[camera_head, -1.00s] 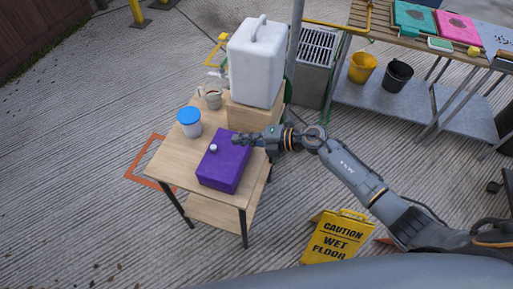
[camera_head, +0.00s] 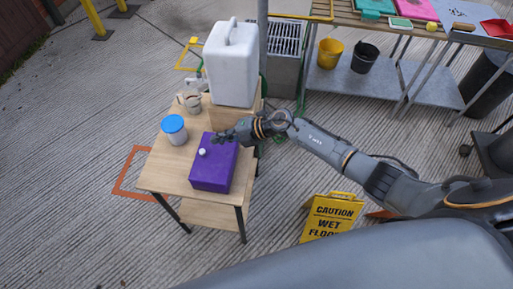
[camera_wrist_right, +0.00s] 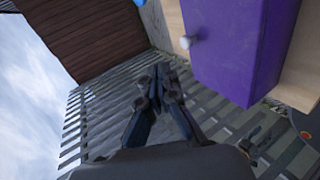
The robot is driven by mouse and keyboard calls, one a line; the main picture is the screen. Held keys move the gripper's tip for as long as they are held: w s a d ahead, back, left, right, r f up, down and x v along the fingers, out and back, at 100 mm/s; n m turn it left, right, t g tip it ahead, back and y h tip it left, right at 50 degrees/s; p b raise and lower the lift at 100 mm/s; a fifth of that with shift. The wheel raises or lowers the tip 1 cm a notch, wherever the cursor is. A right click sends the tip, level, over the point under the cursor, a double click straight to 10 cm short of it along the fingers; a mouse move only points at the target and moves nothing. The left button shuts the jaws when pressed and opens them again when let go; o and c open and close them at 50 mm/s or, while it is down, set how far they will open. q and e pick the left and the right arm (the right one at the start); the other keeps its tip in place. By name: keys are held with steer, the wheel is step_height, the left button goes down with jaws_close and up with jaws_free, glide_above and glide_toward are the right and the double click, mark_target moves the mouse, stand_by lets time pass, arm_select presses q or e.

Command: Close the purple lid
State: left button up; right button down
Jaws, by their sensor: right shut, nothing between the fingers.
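A purple box (camera_head: 212,168) with a small white knob (camera_head: 202,152) stands on a small wooden table (camera_head: 160,176). Its purple lid (camera_head: 220,150) looks down on the box. My right gripper (camera_head: 222,135) is at the box's far edge, in front of the white container; whether it touches the lid I cannot tell. In the right wrist view the gripper's fingers (camera_wrist_right: 160,82) are together and empty, to the left of the purple box (camera_wrist_right: 238,50) and below its white knob (camera_wrist_right: 187,42). My left gripper is not in view.
A white canister (camera_head: 231,65) on a wooden block, a blue-lidded jar (camera_head: 174,130) and a pitcher (camera_head: 191,101) share the table. A yellow wet-floor sign (camera_head: 331,215) stands to the right. A bench with buckets (camera_head: 364,57) is behind.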

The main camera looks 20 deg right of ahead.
mark_target(202, 150)
steer(key=shift+x, duration=1)
steer(key=b+x, duration=0.2)
steer(key=x, duration=0.1)
steer(key=shift+w+a+f, duration=0.2)
steer(key=shift+f, duration=0.1)
steer(key=shift+w+a+f+b, duration=0.25)
steer(key=shift+a+f+b, duration=0.35)
steer(key=shift+f, duration=0.15)
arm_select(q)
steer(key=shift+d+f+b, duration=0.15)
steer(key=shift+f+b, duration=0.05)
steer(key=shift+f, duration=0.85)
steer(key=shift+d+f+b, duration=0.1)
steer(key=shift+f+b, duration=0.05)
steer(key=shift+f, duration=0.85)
arm_select(e)
steer(key=shift+w+a+f, duration=0.2)
steer(key=shift+a+f, duration=0.1)
steer(key=shift+f, duration=0.15)
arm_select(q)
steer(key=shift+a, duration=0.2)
